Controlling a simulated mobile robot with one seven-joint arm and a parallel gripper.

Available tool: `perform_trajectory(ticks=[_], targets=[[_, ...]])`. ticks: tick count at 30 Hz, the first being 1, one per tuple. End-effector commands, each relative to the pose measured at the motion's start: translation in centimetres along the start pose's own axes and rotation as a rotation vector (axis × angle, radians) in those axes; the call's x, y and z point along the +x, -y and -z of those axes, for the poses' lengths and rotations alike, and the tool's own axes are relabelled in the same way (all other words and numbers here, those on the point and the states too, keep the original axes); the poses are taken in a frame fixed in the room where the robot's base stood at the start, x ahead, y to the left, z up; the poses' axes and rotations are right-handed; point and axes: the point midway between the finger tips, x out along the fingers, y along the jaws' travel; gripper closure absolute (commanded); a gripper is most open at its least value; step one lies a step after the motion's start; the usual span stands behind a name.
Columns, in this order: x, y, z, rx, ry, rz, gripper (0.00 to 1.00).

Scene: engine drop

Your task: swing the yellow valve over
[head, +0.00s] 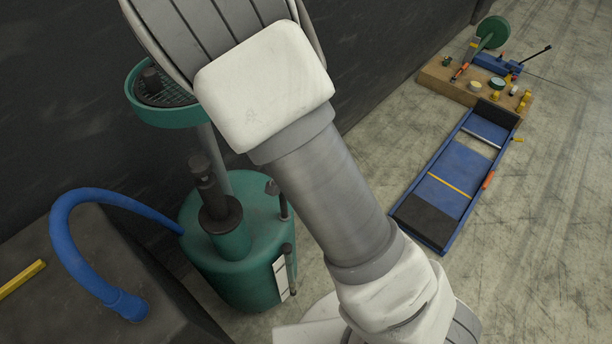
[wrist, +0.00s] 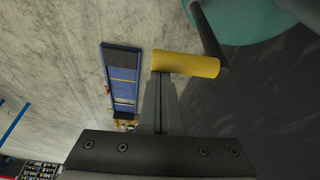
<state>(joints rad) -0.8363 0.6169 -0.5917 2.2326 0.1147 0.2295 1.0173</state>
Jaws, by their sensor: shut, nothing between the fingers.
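A yellow cylindrical handle (wrist: 187,64), which looks like the valve's lever grip, lies across the upper middle of the wrist view. A dark rod (wrist: 208,38) runs up beside its right end, near a green rounded body (wrist: 245,18). My gripper (wrist: 162,80) is shut and empty, its fingertips at the left part of the yellow handle. I cannot tell whether they touch it. In the head view the green tank (head: 236,262) stands left of my arm, and neither the yellow handle nor my gripper can be made out there.
A dark box (head: 95,270) with a blue hose (head: 85,205) and a yellow bar (head: 22,279) stands left of the tank. A green bowl (head: 168,115) rises above the tank. A blue creeper (head: 455,172) and a wooden board (head: 440,78) with tools lie right on open floor.

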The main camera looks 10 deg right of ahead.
Motion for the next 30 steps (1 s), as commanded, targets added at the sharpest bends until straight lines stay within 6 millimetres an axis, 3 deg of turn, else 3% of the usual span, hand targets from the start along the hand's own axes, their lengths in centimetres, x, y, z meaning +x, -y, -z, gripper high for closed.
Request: perform_trajectory(ticks=[9, 21, 30], targets=[[1.1, 0.1, 2.8, 0.003, -0.001, 0.002, 1.00], [-6.5, 0.4, 2.9, -0.005, -0.001, 0.005, 1.00], [-9.0, 0.3, 2.8, -0.003, 0.000, 0.002, 1.00]])
